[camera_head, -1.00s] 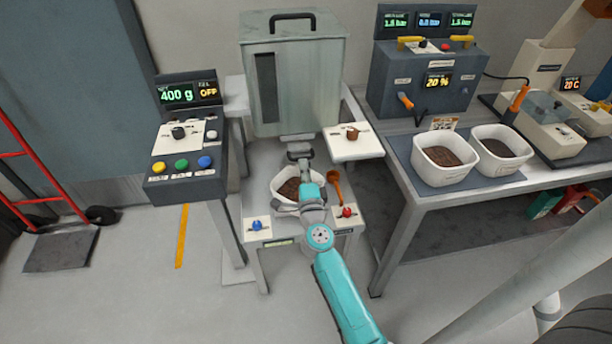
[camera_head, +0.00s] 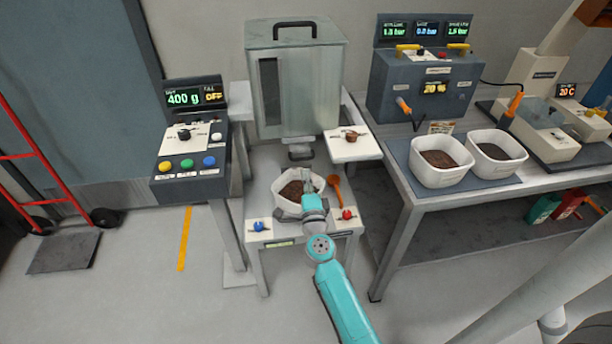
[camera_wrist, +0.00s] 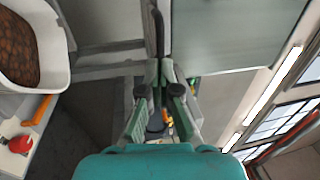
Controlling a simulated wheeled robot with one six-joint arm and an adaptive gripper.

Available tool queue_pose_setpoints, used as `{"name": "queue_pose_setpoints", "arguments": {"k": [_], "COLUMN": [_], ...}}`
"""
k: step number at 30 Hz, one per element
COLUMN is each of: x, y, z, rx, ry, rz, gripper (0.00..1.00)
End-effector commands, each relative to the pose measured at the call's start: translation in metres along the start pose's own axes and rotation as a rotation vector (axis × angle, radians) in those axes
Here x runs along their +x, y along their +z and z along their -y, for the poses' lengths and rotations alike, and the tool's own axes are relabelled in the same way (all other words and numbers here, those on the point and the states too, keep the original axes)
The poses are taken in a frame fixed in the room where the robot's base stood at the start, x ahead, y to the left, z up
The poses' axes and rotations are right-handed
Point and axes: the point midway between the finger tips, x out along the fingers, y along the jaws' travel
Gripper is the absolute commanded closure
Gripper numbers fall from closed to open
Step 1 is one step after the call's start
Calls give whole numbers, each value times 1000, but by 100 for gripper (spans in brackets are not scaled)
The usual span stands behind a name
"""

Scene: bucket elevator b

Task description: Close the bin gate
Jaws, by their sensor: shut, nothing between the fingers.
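The grey-green bin (camera_head: 294,90) with a black lid handle stands at the back centre. Its gate (camera_head: 300,152) shows as a small dark handle-like part under the bin's outlet. I cannot tell whether the gate is fully closed. In the wrist view a dark curved bar (camera_wrist: 157,32), apparently the gate's handle, lies just beyond the fingertips. My gripper (camera_head: 306,182) is below and in front of the gate, over the white tub (camera_head: 276,190) of brown granules. In the wrist view my gripper (camera_wrist: 160,66) has its fingers together and holds nothing.
A control panel (camera_head: 188,160) reads 400 g and OFF at the left. A white shelf with a brown scoop (camera_head: 352,134) is right of the outlet. An orange spoon (camera_head: 336,188) and blue and red knobs are near the tub. Two white tubs (camera_head: 441,160) stand on the right bench.

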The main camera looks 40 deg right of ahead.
Motion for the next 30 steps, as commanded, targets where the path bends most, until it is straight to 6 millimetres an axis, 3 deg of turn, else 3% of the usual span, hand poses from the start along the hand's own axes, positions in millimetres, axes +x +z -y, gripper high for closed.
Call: {"name": "queue_pose_setpoints", "arguments": {"k": [18,30], "x": [-86,-99], "y": [0,0], "z": [-1,0], "rx": [-1,0], "ry": [3,1], "rz": [2,0], "gripper": [100,100]}}
